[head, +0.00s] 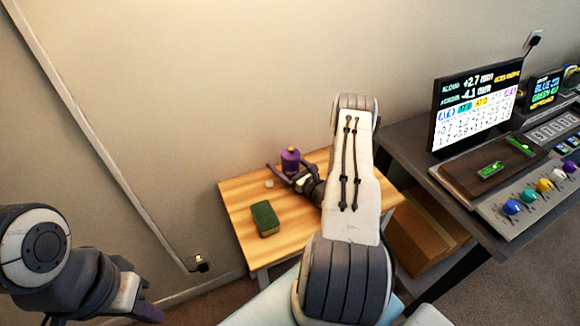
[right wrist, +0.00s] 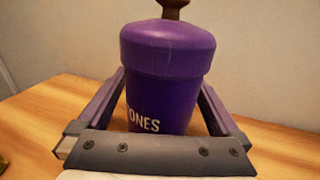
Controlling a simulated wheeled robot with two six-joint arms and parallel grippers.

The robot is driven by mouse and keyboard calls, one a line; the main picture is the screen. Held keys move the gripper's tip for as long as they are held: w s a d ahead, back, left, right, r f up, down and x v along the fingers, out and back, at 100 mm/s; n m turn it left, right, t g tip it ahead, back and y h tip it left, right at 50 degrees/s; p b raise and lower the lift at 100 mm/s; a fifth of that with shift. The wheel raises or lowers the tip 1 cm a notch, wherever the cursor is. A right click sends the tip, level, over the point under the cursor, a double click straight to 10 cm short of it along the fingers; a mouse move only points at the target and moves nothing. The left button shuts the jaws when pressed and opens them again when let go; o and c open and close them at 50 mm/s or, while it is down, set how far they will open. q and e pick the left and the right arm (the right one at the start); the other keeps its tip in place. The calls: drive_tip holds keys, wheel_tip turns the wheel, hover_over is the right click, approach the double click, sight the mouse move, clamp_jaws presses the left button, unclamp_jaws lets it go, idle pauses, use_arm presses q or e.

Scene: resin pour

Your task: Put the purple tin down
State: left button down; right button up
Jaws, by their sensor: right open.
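The purple tin (head: 290,161) stands upright on the small wooden table (head: 240,212), near its back edge. It also shows in the right wrist view (right wrist: 166,80), with a brown knob on its lid and the letters "ONES" on its side. My right gripper (head: 284,170) is open, with one finger on each side of the tin. In the right wrist view, a narrow gap shows beside the tin at the right finger; contact at the left finger cannot be told. My left gripper (head: 150,312) is low at the left, away from the table, with its fingertips partly in view.
The table's front left is clear. At right, a dark desk holds a monitor (head: 475,95) and a knob panel (head: 540,200). A cardboard box (head: 420,235) sits below.

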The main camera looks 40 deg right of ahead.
sight(297, 172)
drive_tip(key=s+b, duration=0.1)
drive_tip(key=s, duration=0.6)
drive_tip(key=s+b, duration=0.1)
drive_tip(key=s, duration=0.2)
drive_tip(key=shift+s+d+b, duration=0.3)
drive_tip(key=shift+s, duration=0.6)
drive_tip(key=shift+s+r, duration=0.1)
